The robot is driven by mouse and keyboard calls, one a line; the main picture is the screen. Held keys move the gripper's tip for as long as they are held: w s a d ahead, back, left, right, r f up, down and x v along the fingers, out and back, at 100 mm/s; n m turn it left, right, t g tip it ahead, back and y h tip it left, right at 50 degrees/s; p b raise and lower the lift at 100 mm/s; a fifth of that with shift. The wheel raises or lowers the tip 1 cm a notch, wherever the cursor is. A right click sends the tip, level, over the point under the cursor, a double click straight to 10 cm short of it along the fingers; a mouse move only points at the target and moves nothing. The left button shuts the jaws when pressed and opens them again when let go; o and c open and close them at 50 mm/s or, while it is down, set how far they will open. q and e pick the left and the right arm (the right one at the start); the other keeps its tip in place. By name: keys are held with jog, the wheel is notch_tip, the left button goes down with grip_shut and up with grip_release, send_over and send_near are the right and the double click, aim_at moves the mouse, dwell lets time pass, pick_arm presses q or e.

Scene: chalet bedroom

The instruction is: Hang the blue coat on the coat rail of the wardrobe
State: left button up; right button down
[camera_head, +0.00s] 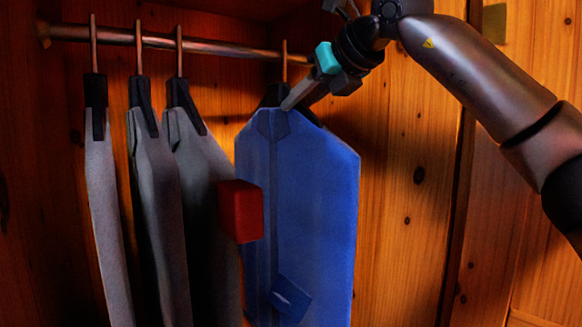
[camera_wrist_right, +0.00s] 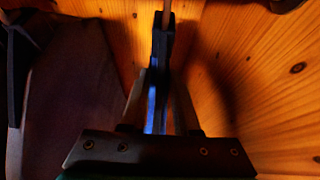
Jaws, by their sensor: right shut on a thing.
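The blue coat (camera_head: 315,190) hangs upright on a dark hanger (camera_head: 272,97) with a thin hook (camera_head: 284,62), inside the wardrobe. The hook crosses the coat rail (camera_head: 225,47) near the rail's right part, its top above the rail. I cannot tell whether the rail bears its weight. My right gripper (camera_head: 290,103) comes from the upper right and is shut on the hanger just below the hook. In the right wrist view the fingers (camera_wrist_right: 160,115) close around the dark hanger neck (camera_wrist_right: 162,45), with a strip of blue between them. My left gripper is not in view.
Several grey coats, at left (camera_head: 103,190), middle (camera_head: 158,200) and right (camera_head: 203,190), hang on the rail left of the blue coat. A red block-like piece (camera_head: 241,211) shows at the blue coat's left edge. The wooden wall (camera_head: 400,220) right of it is clear.

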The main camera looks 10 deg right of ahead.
jog(key=shift+s+a+r, duration=0.2)
jog(key=shift+a, duration=0.15)
dwell(0.5)
